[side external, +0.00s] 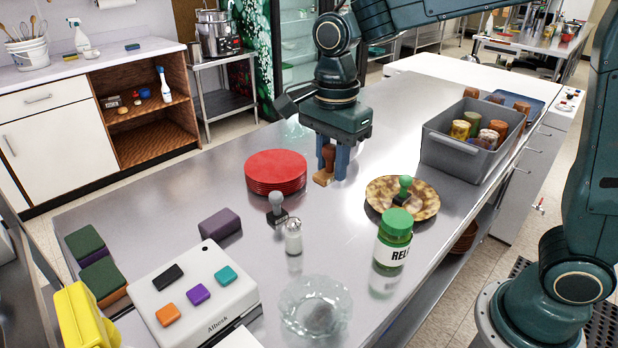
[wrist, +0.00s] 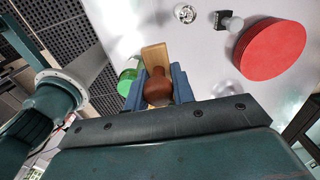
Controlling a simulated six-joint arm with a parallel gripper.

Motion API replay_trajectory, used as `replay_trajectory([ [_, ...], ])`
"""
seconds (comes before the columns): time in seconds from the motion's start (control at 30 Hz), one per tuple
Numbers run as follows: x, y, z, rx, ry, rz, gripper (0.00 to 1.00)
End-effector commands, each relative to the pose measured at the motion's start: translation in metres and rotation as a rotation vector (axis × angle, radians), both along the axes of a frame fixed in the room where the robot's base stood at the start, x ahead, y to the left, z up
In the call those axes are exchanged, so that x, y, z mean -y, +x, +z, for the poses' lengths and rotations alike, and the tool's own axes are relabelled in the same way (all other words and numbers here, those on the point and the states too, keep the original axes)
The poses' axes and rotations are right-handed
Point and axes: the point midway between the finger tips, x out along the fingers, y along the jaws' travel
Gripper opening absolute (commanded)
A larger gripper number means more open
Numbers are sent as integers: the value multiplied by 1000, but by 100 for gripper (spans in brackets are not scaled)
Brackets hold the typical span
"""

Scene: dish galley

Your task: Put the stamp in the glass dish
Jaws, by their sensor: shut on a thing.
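My gripper (side external: 333,168) is shut on a stamp (side external: 328,158) with a reddish-brown handle and a light wooden base. The wrist view shows the stamp's brown handle (wrist: 158,90) between the two blue fingers (wrist: 157,88), with its wooden base (wrist: 154,56) beyond them. The stamp is over the table to the right of the red plates; I cannot tell whether its base touches the table. The clear glass dish (side external: 316,308) stands at the front of the table, looks empty, and is well apart from my gripper.
Red plates (side external: 276,170) are stacked left of my gripper. A grey-handled stamp (side external: 277,207) and a shaker (side external: 293,237) stand nearer the dish. A green-lidded jar (side external: 393,238) and a brown plate (side external: 420,203) bearing a green-handled stamp (side external: 403,188) are right. A grey bin (side external: 455,150) is behind.

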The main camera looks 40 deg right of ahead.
Motion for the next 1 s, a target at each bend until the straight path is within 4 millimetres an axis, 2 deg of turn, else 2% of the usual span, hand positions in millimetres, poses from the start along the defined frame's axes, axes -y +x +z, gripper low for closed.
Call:
replay_trajectory([
  [0.03, -13, -6, 1, 1, 0, 8, 2],
  [0.2, -50, -27, 3, 1, 0, 8, 2],
  [0.5, -97, -63, 5, 1, 0, 6, 2],
  [0.7, -108, -75, 6, 0, -1, 2, 2],
  [1.0, -110, -77, 3, -1, -2, 0, 2],
])
